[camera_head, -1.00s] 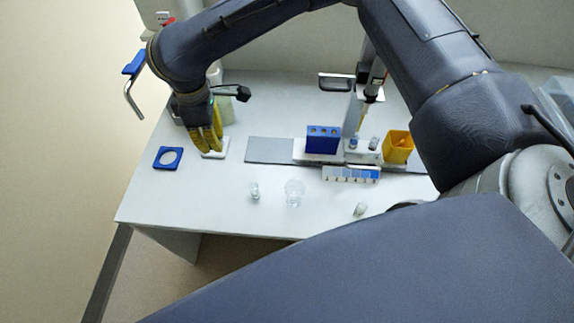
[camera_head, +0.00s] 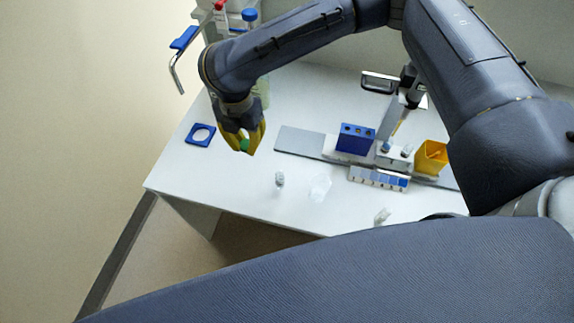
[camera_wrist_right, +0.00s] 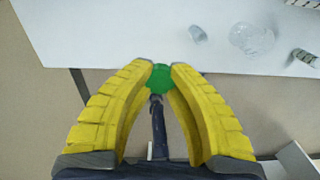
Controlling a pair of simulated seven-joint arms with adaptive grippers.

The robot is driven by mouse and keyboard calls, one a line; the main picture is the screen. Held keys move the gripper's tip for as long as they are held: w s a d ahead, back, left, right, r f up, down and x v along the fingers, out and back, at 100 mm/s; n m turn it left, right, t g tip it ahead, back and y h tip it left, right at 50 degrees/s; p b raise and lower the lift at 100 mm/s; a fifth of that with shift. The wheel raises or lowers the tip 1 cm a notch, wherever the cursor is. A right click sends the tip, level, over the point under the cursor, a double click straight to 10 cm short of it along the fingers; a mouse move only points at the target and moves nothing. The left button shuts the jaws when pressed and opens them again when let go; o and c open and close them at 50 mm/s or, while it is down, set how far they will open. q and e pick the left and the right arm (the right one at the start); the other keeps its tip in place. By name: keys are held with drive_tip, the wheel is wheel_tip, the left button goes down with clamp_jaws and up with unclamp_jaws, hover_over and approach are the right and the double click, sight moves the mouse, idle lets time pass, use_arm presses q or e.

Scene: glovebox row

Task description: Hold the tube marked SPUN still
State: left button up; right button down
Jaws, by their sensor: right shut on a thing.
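My right gripper (camera_head: 243,147) has yellow fingers shut on a green-topped thing (camera_head: 245,146), held above the left part of the table. In the right wrist view the green top (camera_wrist_right: 160,77) sits between the fingertips (camera_wrist_right: 159,70); the rest of it is hidden. No SPUN marking is readable, so I cannot tell whether it is that tube. Small vials stand or lie near the front of the table, one at the left (camera_head: 280,180) and one at the right (camera_head: 381,216). My left gripper is not in view.
A clear glass vessel (camera_head: 320,188) stands between the vials. A blue square frame (camera_head: 201,135) lies at the left. A blue rack (camera_head: 356,138), a yellow bin (camera_head: 431,157) and a blue-and-white strip (camera_head: 378,178) stand at the right. The white table (camera_head: 235,190) is clear at its front left.

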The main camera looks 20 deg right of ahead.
sight(255, 183)
wheel_tip(255, 183, down, 20)
drive_tip(key=shift+r, duration=0.1)
idle(0.7)
drive_tip(key=shift+f, duration=0.25)
drive_tip(key=c, duration=1.4)
unclamp_jaws()
drive_tip(key=shift+r, duration=0.15)
